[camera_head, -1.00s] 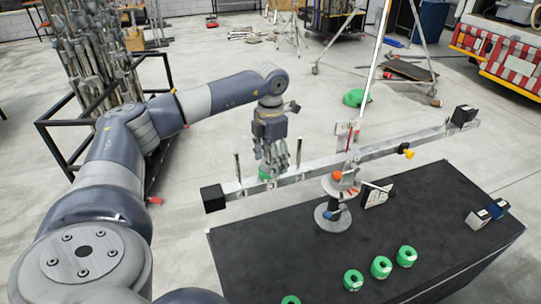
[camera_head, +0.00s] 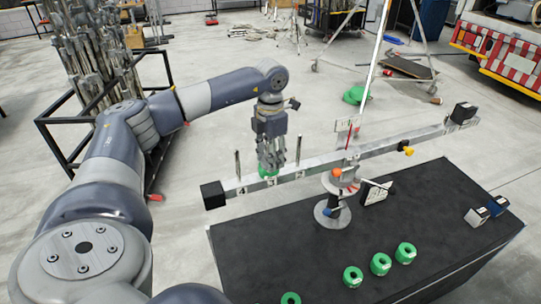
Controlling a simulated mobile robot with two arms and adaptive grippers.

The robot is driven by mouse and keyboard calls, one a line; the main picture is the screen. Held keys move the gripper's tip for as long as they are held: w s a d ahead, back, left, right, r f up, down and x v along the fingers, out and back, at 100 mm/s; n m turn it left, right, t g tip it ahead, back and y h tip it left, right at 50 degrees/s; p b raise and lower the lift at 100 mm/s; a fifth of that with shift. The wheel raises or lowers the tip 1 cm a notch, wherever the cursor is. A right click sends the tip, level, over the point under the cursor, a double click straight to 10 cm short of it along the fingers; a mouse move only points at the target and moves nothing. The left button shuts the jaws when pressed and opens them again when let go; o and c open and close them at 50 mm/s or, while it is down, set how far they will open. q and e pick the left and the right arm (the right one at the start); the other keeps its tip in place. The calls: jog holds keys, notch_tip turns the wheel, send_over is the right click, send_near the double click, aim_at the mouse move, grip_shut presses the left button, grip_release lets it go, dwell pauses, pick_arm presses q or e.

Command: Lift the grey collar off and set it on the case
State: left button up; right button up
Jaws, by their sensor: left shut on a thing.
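My left gripper (camera_head: 270,158) points down over a post on the near left half of the metal balance beam (camera_head: 320,165). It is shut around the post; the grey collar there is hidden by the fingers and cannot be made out. A green collar (camera_head: 268,174) shows just below the fingertips, on the beam. The big black case (camera_head: 270,255) stands below the beam and bears its round stand (camera_head: 332,215). My right gripper is not in view.
Several green collars (camera_head: 381,264) lie along the case's near side. Two small blocks (camera_head: 477,216) sit at its right edge. A bare post (camera_head: 238,164) rises from the beam left of my gripper. The case's left top is clear.

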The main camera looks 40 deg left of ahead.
pick_arm(q)
jog(key=shift+r, duration=0.35)
jog(key=shift+r+p, duration=0.3)
jog(key=shift+p, duration=0.2)
jog(key=shift+r+p, duration=0.4)
jog(key=shift+r, duration=0.15)
jog(key=shift+r, duration=0.1)
jog(key=shift+r+p, duration=1.95)
jog(key=shift+r, duration=0.5)
